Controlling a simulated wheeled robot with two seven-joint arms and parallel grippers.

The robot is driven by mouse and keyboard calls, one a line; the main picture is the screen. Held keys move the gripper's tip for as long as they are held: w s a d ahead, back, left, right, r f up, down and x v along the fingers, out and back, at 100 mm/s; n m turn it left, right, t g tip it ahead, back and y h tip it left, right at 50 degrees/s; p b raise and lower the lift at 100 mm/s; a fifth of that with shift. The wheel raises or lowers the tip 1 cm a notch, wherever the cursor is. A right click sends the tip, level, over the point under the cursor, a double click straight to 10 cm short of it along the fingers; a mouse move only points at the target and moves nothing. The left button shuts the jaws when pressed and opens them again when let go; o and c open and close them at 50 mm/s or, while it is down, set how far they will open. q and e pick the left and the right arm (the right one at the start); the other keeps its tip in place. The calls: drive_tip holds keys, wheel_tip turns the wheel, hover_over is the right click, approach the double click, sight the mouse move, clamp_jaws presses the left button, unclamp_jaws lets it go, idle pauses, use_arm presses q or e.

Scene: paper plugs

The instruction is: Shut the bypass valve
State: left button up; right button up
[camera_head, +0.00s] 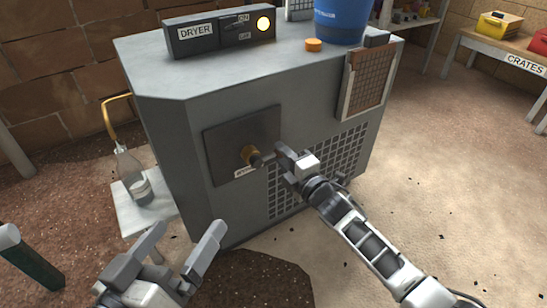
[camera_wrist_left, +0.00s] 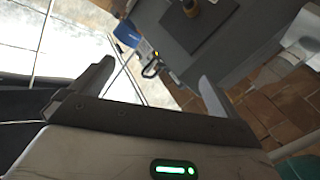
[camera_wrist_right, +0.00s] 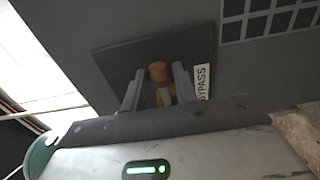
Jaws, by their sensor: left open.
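The bypass valve (camera_head: 249,154) is a brass-coloured fitting on a dark square plate on the front of the grey dryer. A white label beside it reads BYPASS in the right wrist view (camera_wrist_right: 202,82). My right gripper (camera_head: 267,158) is at the valve. In the right wrist view its fingers (camera_wrist_right: 159,80) stand on either side of the brass knob (camera_wrist_right: 158,72), partly closed; I cannot tell whether they touch it. A yellowish part shows between them. My left gripper (camera_head: 184,235) is open and empty, low in front of the dryer, apart from the valve.
The grey dryer cabinet (camera_head: 180,130) carries a DRYER control box (camera_head: 220,33) with a lit lamp, an orange cap (camera_head: 313,45) and a blue bucket (camera_head: 340,20). A bottle (camera_head: 134,175) stands on a small stand at left. The CRATES table (camera_head: 510,62) is far right. Floor at right is mostly clear.

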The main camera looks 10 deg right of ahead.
use_arm(q)
drive_tip(key=shift+f, duration=0.15)
drive_tip(key=shift+w+f+p, duration=0.1)
drive_tip(key=shift+p, duration=0.5)
use_arm(e)
drive_tip(key=shift+s+a+r+n, duration=0.1)
drive_tip(key=shift+r+n, duration=0.3)
drive_tip(key=shift+n, duration=0.4)
drive_tip(key=shift+a+r+n, duration=0.1)
drive_tip(key=shift+r+n, duration=0.3)
drive_tip(key=shift+n, duration=0.4)
